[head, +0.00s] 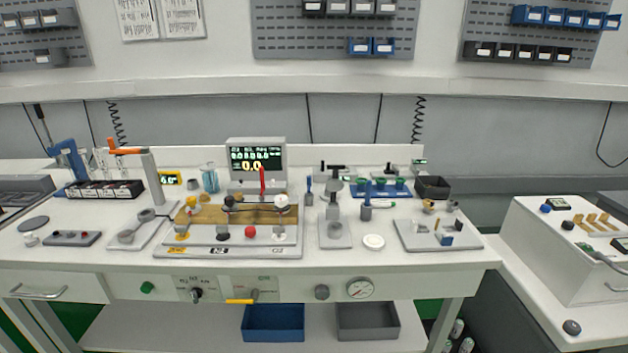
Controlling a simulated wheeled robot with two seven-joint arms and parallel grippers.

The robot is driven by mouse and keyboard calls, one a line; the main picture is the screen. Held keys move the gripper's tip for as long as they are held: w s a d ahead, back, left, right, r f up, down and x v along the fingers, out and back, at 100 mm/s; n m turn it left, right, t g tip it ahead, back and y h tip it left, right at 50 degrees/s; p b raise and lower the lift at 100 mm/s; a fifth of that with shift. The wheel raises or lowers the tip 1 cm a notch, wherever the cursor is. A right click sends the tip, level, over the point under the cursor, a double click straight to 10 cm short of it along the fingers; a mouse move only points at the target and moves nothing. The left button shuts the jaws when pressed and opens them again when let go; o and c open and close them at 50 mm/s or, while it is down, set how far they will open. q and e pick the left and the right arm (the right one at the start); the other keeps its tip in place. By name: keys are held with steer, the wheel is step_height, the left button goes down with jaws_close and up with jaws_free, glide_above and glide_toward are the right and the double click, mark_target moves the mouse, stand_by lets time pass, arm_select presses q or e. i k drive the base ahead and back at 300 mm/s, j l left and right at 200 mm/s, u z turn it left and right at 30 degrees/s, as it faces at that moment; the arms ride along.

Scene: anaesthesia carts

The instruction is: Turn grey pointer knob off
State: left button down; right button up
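Several controls sit on the bench's front panel, and I cannot tell for certain which is the grey pointer knob. A dark grey pointer-like knob (196,294) sits on a marked light plate at the left; its exact pointing direction is too small to read. Right of it, a yellow lever (240,301) lies roughly level, beside a small grey hub on another marked plate. Neither of my grippers is in view.
A green button (147,287) and a drawer handle (38,293) are left on the front. Blue (273,337) and grey (367,333) bins sit on the shelf below. The bench top carries a display (257,157) and many fixtures. A second cart (575,245) stands at the right.

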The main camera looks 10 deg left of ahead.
mark_target(196, 293)
steer(key=u, duration=1.25)
